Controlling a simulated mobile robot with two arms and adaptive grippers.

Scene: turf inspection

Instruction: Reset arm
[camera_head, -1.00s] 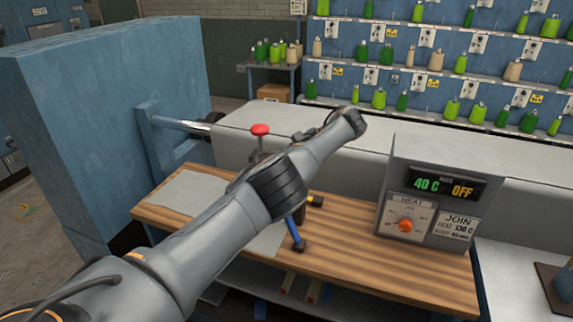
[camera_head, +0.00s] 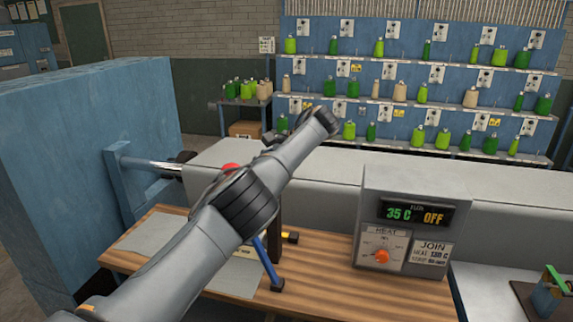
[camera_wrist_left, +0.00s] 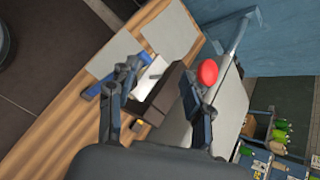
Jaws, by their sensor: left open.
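My left arm crosses the head view from the lower left, over the wooden bench, and hides part of it. A red knob (camera_wrist_left: 207,72) is beside the right finger; in the head view the knob (camera_head: 231,167) is mostly behind my arm. A blue bar with a dark end (camera_head: 267,262) stands out below my arm. My right gripper is in neither view.
A long grey housing (camera_head: 345,165) runs behind. A blue cabinet (camera_head: 80,160) stands left.

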